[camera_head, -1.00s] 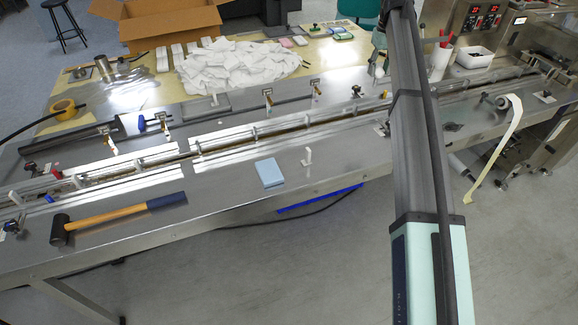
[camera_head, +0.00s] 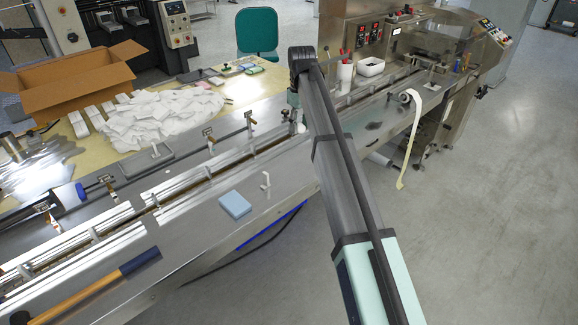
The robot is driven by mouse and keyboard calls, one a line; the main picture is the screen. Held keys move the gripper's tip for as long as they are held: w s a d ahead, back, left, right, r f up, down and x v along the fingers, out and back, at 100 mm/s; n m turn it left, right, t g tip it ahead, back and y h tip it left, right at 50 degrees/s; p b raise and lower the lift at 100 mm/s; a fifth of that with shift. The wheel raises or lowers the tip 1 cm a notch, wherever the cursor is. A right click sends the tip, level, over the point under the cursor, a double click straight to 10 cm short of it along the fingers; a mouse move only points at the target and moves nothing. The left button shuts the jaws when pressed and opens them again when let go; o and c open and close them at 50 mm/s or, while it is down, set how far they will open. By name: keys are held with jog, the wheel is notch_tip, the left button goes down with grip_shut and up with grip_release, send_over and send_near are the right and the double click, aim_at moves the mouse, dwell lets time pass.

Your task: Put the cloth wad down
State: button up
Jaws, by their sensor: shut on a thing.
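My arm rises from the lower right and bends over the machine's far side. Only a small part of my gripper (camera_head: 298,120) shows beside the arm, at the bed's far edge near the table's right end. It is shut. The cloth wad in it is too small and hidden to make out clearly. The gap between the gripper and the surface below cannot be judged.
A light blue block (camera_head: 235,205) and a small white upright piece (camera_head: 266,185) stand on the metal bed. White packets (camera_head: 150,118) cover the table beside a cardboard box (camera_head: 75,80). A white bin (camera_head: 370,66) stands farther right.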

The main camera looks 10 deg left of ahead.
aim_at(300, 125)
notch_tip(300, 125, down, 16)
jog(key=p, duration=0.3)
jog(key=shift+r, duration=0.2)
jog(key=shift+f, duration=0.15)
jog(key=o, duration=0.7)
jog(key=shift+a, duration=0.1)
jog(key=shift+o, duration=0.2)
notch_tip(300, 125, up, 12)
jog(key=shift+r+b, duration=0.2)
jog(key=shift+b, duration=1.05)
